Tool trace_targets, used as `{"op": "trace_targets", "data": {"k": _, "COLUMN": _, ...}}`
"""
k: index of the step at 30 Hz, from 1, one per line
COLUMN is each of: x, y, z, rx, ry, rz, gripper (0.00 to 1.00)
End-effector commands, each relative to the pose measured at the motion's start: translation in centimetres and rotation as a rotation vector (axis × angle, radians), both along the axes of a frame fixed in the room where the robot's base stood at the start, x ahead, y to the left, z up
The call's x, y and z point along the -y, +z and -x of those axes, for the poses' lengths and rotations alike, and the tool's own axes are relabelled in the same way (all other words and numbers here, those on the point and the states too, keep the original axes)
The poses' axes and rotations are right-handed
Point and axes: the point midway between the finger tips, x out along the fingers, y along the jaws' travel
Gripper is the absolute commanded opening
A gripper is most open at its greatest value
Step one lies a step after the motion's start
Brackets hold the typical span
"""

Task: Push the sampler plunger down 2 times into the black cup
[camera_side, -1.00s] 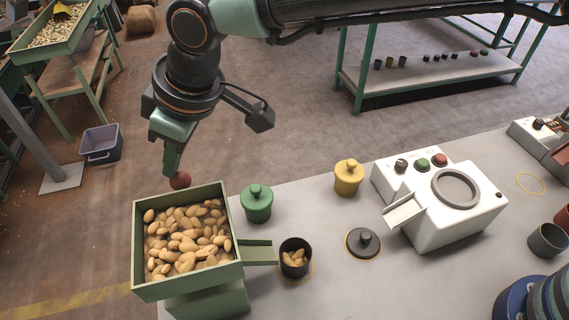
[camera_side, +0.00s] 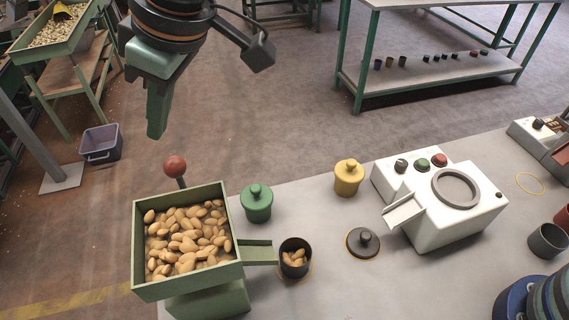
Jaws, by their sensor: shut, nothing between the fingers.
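The sampler plunger shows as a dark red knob (camera_side: 175,166) on a short stem at the back edge of the green hopper (camera_side: 138,250), which is full of nuts. My gripper (camera_side: 156,128) is shut and empty, above and a little left of the knob, with a clear gap between them. The black cup (camera_side: 284,262) stands at the end of the hopper's green chute (camera_side: 258,244) and holds a few nuts. A yellow ring on the table shows partly around the cup's base.
A green lidded jar (camera_side: 257,204) and a yellow lidded jar (camera_side: 348,178) stand right of the hopper. A black lid (camera_side: 362,243) with a knob lies on the table. A white machine (camera_side: 450,225) stands farther right. A bare strip of table lies in front.

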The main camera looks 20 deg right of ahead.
Motion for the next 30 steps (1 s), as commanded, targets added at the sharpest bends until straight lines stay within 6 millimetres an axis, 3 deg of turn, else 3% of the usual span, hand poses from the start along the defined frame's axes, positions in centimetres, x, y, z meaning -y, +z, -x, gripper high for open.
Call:
{"op": "trace_targets", "data": {"k": 3, "x": 0.9, "y": 2.4, "z": 0.4, "rx": 0.004, "ry": -0.001, "rz": -0.004, "gripper": 0.00}}
{"op": "trace_targets", "data": {"k": 10, "x": 2.0, "y": 5.0, "z": 1.0, "rx": 0.004, "ry": -0.002, "rz": -0.003, "gripper": 0.00}}
{"op": "trace_targets", "data": {"k": 30, "x": 2.3, "y": 5.6, "z": 1.1, "rx": 0.004, "ry": -0.001, "rz": -0.001, "gripper": 0.00}}
